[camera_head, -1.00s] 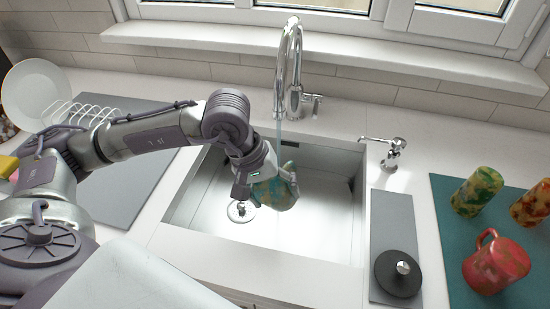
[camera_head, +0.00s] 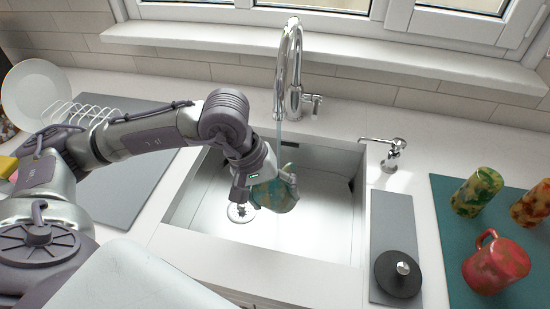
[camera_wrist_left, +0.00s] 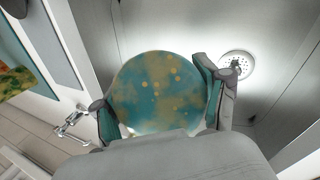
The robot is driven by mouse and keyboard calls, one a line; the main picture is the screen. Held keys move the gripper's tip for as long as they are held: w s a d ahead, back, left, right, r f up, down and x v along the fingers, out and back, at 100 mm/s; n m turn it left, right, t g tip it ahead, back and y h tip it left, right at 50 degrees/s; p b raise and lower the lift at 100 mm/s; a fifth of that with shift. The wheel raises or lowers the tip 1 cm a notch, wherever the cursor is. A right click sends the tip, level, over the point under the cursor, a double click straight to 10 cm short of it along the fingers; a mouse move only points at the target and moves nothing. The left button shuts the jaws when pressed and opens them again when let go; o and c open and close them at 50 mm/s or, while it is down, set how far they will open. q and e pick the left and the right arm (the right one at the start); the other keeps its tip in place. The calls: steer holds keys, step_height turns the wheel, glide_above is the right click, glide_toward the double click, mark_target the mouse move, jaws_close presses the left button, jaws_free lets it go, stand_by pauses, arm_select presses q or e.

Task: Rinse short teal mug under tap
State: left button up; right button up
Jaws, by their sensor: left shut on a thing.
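The short teal mug (camera_head: 274,195), mottled with tan and yellow spots, hangs inside the sink under the chrome tap (camera_head: 289,66). A thin stream of water (camera_head: 280,135) falls from the spout towards the mug. My left gripper (camera_head: 274,178) is shut on the mug. In the left wrist view, the round teal mug (camera_wrist_left: 160,90) sits between the two fingers of the left gripper (camera_wrist_left: 162,98). The mug's opening is not clearly visible. My right gripper does not show.
The steel sink (camera_head: 325,225) has a drain (camera_head: 241,212) below the mug. A soap dispenser (camera_head: 391,153) stands to its right. A grey strip bears a black round lid (camera_head: 398,275). A red mug (camera_head: 493,264) and patterned cups (camera_head: 478,191) stand on a teal mat (camera_head: 447,225). A plate rack (camera_head: 85,112) is left.

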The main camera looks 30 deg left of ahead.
mark_target(271, 204)
arm_select(q)
steer(key=shift+s+d+r, duration=0.25)
steer(key=shift+s+r, duration=0.3)
steer(key=shift+s, duration=0.1)
steer(key=shift+s+d+r, duration=0.2)
steer(key=shift+s+r, duration=0.4)
steer(key=shift+s, duration=0.05)
steer(key=shift+s+d+r, duration=0.25)
steer(key=shift+s+r, duration=0.3)
steer(key=shift+s, duration=0.1)
